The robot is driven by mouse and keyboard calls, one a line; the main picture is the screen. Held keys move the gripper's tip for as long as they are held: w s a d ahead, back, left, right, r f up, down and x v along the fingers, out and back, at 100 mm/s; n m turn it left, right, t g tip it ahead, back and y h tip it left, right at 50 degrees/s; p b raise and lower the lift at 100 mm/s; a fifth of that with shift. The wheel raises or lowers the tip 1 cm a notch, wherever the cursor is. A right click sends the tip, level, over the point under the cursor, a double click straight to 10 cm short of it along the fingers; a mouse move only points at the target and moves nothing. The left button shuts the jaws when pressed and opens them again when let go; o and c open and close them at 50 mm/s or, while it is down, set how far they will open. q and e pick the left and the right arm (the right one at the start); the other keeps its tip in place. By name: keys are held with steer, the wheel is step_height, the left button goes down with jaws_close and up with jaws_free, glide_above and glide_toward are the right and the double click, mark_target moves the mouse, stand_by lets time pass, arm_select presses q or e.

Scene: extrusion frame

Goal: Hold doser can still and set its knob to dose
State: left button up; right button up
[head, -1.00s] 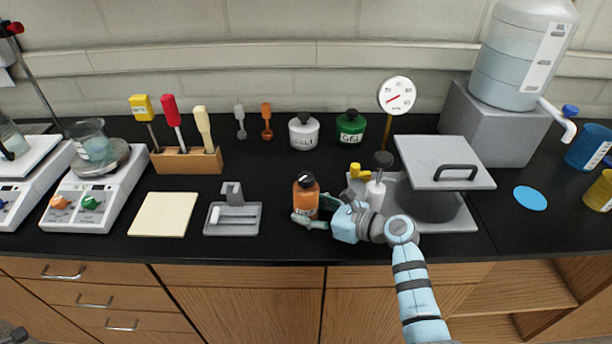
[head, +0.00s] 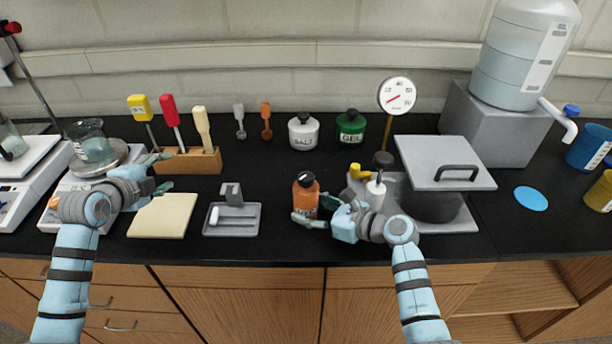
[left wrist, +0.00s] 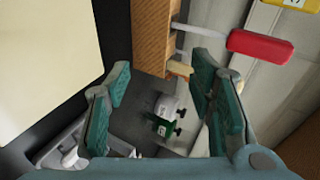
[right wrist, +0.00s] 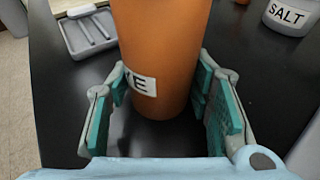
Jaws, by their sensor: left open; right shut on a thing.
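The doser can is an orange can (head: 306,203) with a black knob (head: 306,180) on top, standing upright near the bench's front edge. My right gripper (head: 312,218) is shut on its lower body. In the right wrist view the orange can (right wrist: 160,50) stands between the teal finger pads, its label partly cut off. My left gripper (head: 162,172) is open and empty, above the area between the left scale and the wooden block, well left of the can. The left wrist view shows its open fingers (left wrist: 160,105) with nothing between them. The knob's setting is too small to read.
A yellow pad (head: 162,216) and a grey tray (head: 232,220) lie between my left gripper and the can. A wooden block (head: 188,161) holds spatulas. The salt jar (head: 303,132) and green gel jar (head: 350,128) stand behind. A grey lidded pot (head: 440,205) is at right.

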mark_target(301, 181)
arm_select(q)
steer(key=s+d+h, duration=0.1)
steer(key=d, duration=0.2)
steer(key=s+d+f+n+h, duration=0.1)
steer(key=d, duration=0.3)
steer(key=s+d+f+n+h, duration=0.1)
steer(key=d+h, duration=0.1)
steer(key=d, duration=0.2)
steer(key=shift+d, duration=0.1)
steer(key=s+d+n+h, duration=0.1)
steer(key=d, duration=0.1)
steer(key=s+d+h, duration=0.1)
steer(key=d, duration=0.1)
steer(key=s+d+n+h, duration=0.1)
steer(key=d, duration=0.1)
steer(key=shift+s+d+r+n, duration=0.2)
steer(key=shift+d+n, duration=0.1)
steer(key=shift+d, duration=0.1)
steer(key=s+d+r+n+h, duration=0.4)
steer(key=s+d+n, duration=0.15)
steer(key=d, duration=0.25)
steer(key=shift+m, duration=0.45)
steer(key=x, duration=1)
steer(key=shift+w+d+f, duration=0.1)
steer(key=shift+w+f, duration=0.2)
steer(key=shift+w, duration=0.15)
steer(key=shift+w+d, duration=0.25)
steer(key=shift+c, duration=0.4)
jaws_close()
